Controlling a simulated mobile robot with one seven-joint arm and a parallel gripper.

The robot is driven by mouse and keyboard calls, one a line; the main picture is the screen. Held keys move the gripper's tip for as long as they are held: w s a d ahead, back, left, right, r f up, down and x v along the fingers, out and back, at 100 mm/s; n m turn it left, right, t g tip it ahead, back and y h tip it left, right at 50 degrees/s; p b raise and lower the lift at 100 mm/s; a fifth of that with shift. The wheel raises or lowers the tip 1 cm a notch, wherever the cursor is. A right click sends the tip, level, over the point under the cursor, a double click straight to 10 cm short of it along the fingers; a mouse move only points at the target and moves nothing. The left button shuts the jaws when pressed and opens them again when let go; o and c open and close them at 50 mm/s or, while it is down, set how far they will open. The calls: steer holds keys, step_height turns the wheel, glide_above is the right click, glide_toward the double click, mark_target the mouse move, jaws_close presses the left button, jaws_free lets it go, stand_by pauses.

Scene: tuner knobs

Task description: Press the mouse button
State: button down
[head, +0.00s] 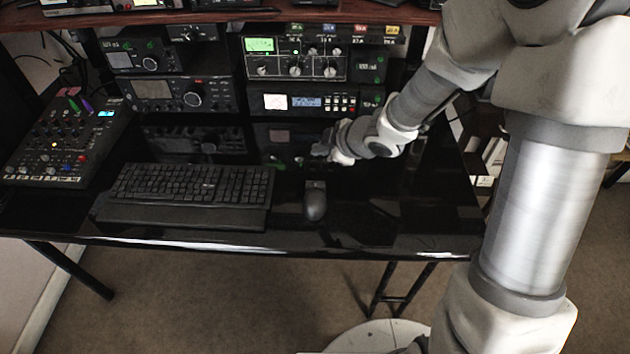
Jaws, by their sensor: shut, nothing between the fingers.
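A dark grey computer mouse (315,203) lies on the glossy black desk, right of the keyboard. Its button end points toward the back of the desk. My gripper (322,150) is above and behind the mouse, at the end of my arm that reaches in from the right. The gripper is small and dark here; it looks shut and empty. It appears apart from the mouse, though the exact height is hard to tell.
A black keyboard (190,184) with a wrist rest lies left of the mouse. A mixer (62,140) stands at far left. Radio units (188,95) and a tuner panel with knobs (295,67) stand behind. The desk (400,215) right of the mouse is clear.

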mark_target(319, 187)
steer(key=shift+f, duration=0.15)
step_height(319, 187, down, 8)
steer(key=b, duration=0.8)
steer(key=shift+f+b, duration=0.25)
steer(key=shift+b, duration=0.15)
steer(key=shift+f, duration=0.1)
stand_by(1.5)
steer(key=shift+f+b, duration=0.3)
steer(key=shift+f, duration=0.05)
steer(key=shift+f, duration=0.3)
stand_by(0.4)
steer(key=shift+r, duration=0.15)
steer(key=shift+r+p, duration=0.55)
steer(key=shift+r, duration=0.05)
step_height(319, 187, up, 5)
steer(key=p, duration=0.5)
